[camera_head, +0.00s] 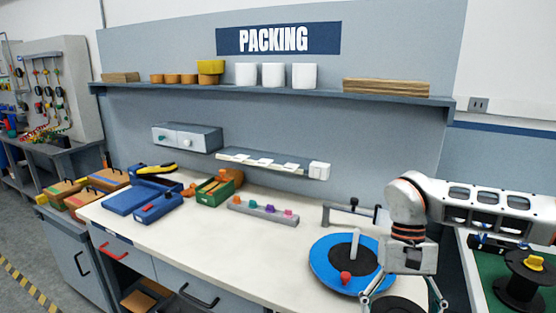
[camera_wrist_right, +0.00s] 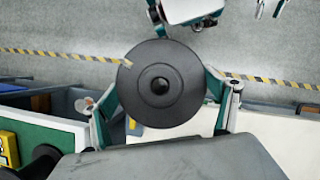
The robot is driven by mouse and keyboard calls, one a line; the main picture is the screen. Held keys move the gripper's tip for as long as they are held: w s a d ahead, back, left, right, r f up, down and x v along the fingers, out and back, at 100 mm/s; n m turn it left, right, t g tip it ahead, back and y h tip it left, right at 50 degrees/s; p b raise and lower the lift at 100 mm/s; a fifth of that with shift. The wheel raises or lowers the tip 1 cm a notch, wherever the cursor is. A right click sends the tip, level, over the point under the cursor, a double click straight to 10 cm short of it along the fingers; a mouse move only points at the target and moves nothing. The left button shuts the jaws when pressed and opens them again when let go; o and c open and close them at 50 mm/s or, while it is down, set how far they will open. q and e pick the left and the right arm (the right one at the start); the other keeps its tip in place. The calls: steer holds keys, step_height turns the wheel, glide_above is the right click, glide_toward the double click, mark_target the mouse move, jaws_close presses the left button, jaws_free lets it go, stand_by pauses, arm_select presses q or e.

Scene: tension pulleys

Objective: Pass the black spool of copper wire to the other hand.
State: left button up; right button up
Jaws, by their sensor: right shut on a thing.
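My right gripper (camera_head: 403,303) hangs in front of the bench at the bottom of the head view. In the right wrist view (camera_wrist_right: 164,110) its fingers are shut on the black spool (camera_wrist_right: 160,85), one finger on each side. The spool's round flange with its central hub faces the wrist camera. Its dark disc also shows at the bottom edge of the head view (camera_head: 398,306). The copper winding is hidden, apart from a small tan mark at the left rim.
A blue turntable (camera_head: 322,266) with a red knob lies left of the right gripper. A small clamp stand (camera_head: 350,214) is behind it. Another black spool (camera_head: 520,284) stands on a green surface at right. Blue trays (camera_head: 130,197) and a colored-peg rack (camera_head: 262,212) occupy the bench.

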steer(key=shift+d+f+n+h, duration=0.1)
steer(key=shift+f+n+h, duration=0.15)
steer(key=shift+n, duration=0.55)
